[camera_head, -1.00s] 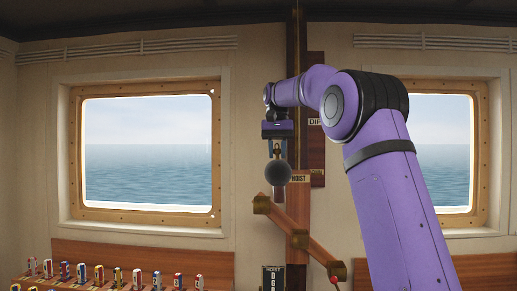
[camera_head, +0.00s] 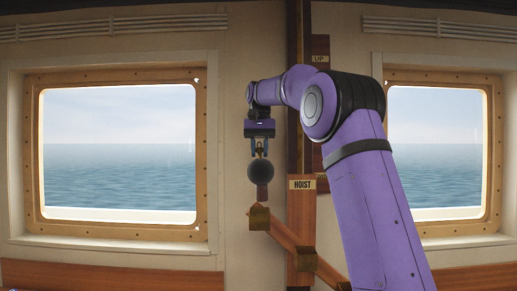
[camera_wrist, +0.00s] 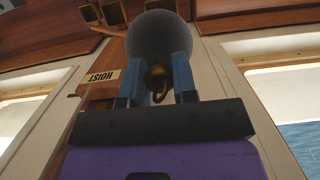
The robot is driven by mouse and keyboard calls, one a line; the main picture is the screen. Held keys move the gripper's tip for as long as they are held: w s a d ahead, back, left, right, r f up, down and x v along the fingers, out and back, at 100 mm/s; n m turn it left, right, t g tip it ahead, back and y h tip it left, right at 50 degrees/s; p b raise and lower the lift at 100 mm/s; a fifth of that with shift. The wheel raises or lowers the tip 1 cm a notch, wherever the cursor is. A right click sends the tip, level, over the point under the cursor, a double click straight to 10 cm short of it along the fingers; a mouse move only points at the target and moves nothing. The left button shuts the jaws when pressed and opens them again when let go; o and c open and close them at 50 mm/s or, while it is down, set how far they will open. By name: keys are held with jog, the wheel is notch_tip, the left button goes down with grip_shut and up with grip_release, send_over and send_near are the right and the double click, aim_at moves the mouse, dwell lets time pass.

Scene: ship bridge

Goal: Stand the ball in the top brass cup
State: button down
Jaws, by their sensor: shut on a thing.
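The dark grey ball (camera_head: 260,171) hangs below my gripper (camera_head: 260,152), which points down and is shut on its brass top fitting. In the wrist view the ball (camera_wrist: 160,35) sits beyond the blue fingertips (camera_wrist: 158,72), with a brass loop (camera_wrist: 158,88) between them. The top brass cup (camera_head: 259,217) is at the upper left end of a slanted wooden arm. The ball is above this cup in the head view, apart from it. A short reddish-brown piece shows between ball and cup; I cannot tell what it belongs to.
A lower brass cup (camera_head: 305,260) sits down the slanted wooden arm (camera_head: 283,235). The wooden post carries a HOIST label (camera_head: 302,184) just right of the ball. Windows (camera_head: 120,152) flank the post. The wall left of the ball is clear.

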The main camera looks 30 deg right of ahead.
aim_at(260, 179)
jog(key=shift+f, duration=3.8)
jog(key=shift+s+f, duration=0.15)
jog(key=shift+f, duration=0.5)
jog(key=c, duration=0.8)
grip_release()
jog(key=shift+f, duration=0.1)
jog(key=r, duration=0.3)
jog(key=w+r, duration=0.1)
jog(key=r, duration=0.7)
jog(key=shift+w+d, duration=0.2)
jog(key=shift+d, duration=0.2)
jog(key=shift+r, duration=0.3)
